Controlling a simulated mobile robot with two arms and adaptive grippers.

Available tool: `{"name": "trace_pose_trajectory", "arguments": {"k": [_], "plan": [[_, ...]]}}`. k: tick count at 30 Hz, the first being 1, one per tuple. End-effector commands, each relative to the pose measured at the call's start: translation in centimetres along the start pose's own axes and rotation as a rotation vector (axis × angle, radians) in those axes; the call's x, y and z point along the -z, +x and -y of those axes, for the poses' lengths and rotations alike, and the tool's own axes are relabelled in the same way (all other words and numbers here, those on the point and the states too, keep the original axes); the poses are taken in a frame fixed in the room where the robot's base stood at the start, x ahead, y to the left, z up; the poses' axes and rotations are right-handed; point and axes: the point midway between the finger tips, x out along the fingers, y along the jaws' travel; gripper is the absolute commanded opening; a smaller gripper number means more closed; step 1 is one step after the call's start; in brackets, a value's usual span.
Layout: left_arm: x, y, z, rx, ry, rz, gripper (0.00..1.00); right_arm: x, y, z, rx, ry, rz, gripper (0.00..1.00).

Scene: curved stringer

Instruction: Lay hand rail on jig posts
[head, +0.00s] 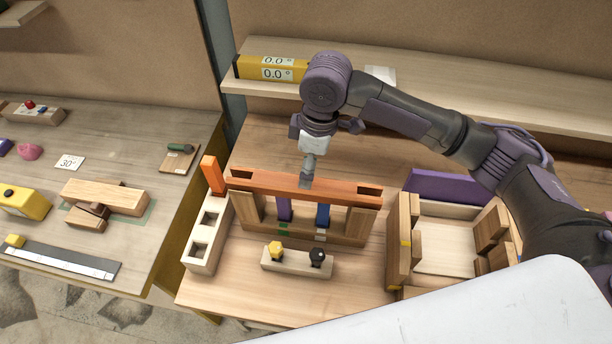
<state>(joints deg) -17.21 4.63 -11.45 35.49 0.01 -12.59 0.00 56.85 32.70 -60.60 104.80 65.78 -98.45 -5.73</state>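An orange-brown hand rail (340,190) with a dark slot near each end lies level across the top of a wooden jig. Below it stand a left wooden post (247,211), a right wooden post (366,224), a purple upright (284,208) and a blue upright (323,216). The rail hides the tops of these posts, so I cannot tell how closely it rests on them. My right gripper (306,181) points down at the middle of the rail, its tips at the rail's edge. The fingers look close together, but their grip is unclear. My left gripper is out of view.
A pale block (208,234) with square holes and an orange peg (212,174) stands left of the jig. A small holder (297,263) with yellow and black knobs sits in front. A wooden fixture (445,261) stands right. A shelf (450,106) runs behind.

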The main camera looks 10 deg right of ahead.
Motion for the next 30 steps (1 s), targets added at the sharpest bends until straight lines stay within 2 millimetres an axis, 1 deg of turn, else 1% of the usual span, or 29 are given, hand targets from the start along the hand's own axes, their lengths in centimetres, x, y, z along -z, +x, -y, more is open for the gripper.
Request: {"name": "trace_pose_trajectory", "arguments": {"k": [1, 3, 6, 9, 14, 30], "plan": [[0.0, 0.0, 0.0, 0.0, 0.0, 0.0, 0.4, 0.0, -1.1, -0.1, -0.003, -0.001, -0.002, 0.81], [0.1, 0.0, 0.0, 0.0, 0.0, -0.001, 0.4, 0.1, -2.4, 0.0, -0.002, 0.0, -0.002, 0.81], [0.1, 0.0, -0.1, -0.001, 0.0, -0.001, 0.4, 0.1, -3.8, 0.0, -0.002, 0.0, -0.001, 0.81], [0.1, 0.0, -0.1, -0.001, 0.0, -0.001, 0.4, 0.0, -4.6, 0.0, -0.001, 0.0, -0.001, 0.81], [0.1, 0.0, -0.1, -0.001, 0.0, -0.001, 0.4, 0.0, -5.0, 0.0, 0.0, 0.0, 0.001, 0.81], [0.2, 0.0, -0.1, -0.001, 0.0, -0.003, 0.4, 0.0, -5.0, 0.0, 0.001, 0.0, 0.0, 0.81]]}}
